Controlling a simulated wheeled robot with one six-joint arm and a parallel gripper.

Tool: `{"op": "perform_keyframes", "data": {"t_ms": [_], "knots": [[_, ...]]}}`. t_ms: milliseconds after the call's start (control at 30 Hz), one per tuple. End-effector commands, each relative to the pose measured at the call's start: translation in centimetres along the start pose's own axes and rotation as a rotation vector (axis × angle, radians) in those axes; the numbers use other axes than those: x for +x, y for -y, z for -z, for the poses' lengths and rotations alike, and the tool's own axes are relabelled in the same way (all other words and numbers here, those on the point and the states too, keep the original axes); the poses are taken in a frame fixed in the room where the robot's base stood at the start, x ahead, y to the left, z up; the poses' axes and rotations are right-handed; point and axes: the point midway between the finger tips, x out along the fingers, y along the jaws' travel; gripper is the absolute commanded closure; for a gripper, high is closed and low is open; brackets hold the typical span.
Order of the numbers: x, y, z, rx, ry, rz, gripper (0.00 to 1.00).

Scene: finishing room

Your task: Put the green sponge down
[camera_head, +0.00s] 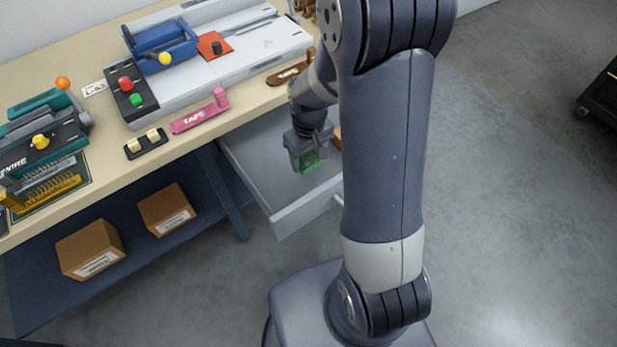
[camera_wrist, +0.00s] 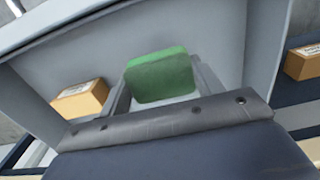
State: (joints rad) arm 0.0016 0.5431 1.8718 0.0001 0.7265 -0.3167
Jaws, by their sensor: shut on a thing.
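The green sponge (camera_head: 313,163) is held in my gripper (camera_head: 311,166) inside or just above an open grey drawer (camera_head: 283,219) under the workbench. In the wrist view the sponge (camera_wrist: 161,76) sits between the two fingers, with the drawer's grey floor behind it. My gripper is shut on it. Whether the sponge touches the drawer floor cannot be told. My arm hides the right part of the drawer in the head view.
The bench top (camera_head: 203,138) carries a pink tape dispenser (camera_head: 200,114), a brown tool (camera_head: 287,73), a grey machine (camera_head: 225,58) and a wire machine (camera_head: 40,150). A cardboard box (camera_wrist: 82,99) shows in the wrist view. Boxes (camera_head: 92,249) stand on the lower shelf.

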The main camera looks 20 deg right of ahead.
Motion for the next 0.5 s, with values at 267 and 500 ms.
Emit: {"op": "perform_keyframes", "data": {"t_ms": [267,500], "knots": [[3.7,0.0,0.0,0.001,0.002,0.001,0.59],[5.9,0.0,-0.1,0.001,0.004,0.001,0.59]]}}
